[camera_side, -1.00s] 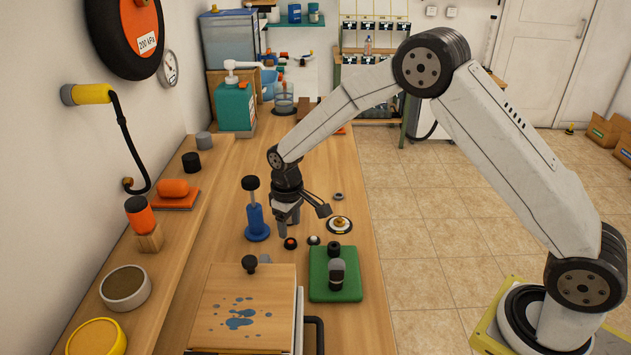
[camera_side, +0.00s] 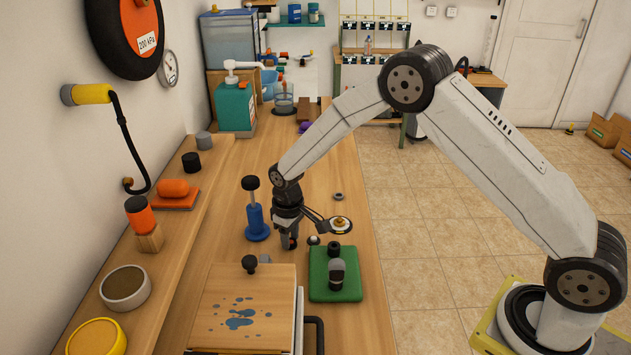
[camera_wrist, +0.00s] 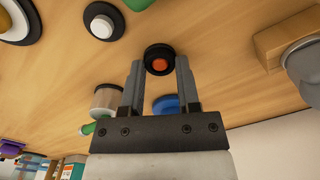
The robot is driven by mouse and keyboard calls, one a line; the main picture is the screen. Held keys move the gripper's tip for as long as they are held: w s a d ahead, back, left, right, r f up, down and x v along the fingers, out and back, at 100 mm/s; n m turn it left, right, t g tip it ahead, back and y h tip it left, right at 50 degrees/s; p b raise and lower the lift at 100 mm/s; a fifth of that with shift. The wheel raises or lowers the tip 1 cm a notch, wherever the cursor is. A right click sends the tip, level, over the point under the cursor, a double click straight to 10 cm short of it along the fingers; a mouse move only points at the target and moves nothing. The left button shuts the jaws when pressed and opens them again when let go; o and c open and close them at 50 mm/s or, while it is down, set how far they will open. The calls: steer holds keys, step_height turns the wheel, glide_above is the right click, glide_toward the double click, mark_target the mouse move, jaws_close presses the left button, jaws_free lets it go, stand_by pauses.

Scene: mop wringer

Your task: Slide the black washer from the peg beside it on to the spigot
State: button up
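A black washer with an orange centre (camera_wrist: 159,60) sits low over the bench. In the wrist view it lies between my fingertips, and the orange centre appears to be the top of its peg. My gripper (camera_wrist: 160,64) is open, one finger on each side of the washer, with no clear grip on it. In the side view my gripper (camera_side: 289,243) points down at the washer's place and mostly hides it. Close by is a small white-topped piece with a black ring (camera_wrist: 102,22). A brass fitting (camera_side: 340,222) stands on a round plate. I cannot tell which is the spigot.
A blue pump (camera_side: 256,222) stands just left of my gripper. A green mat (camera_side: 318,290) with a dark fitting lies to the right and nearer. A wooden board (camera_side: 230,295) with a black knob is in front.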

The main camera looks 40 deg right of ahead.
jaws_close()
steer(key=shift+r, duration=0.2)
steer(key=shift+r, duration=2.3)
jaws_free()
jaws_close()
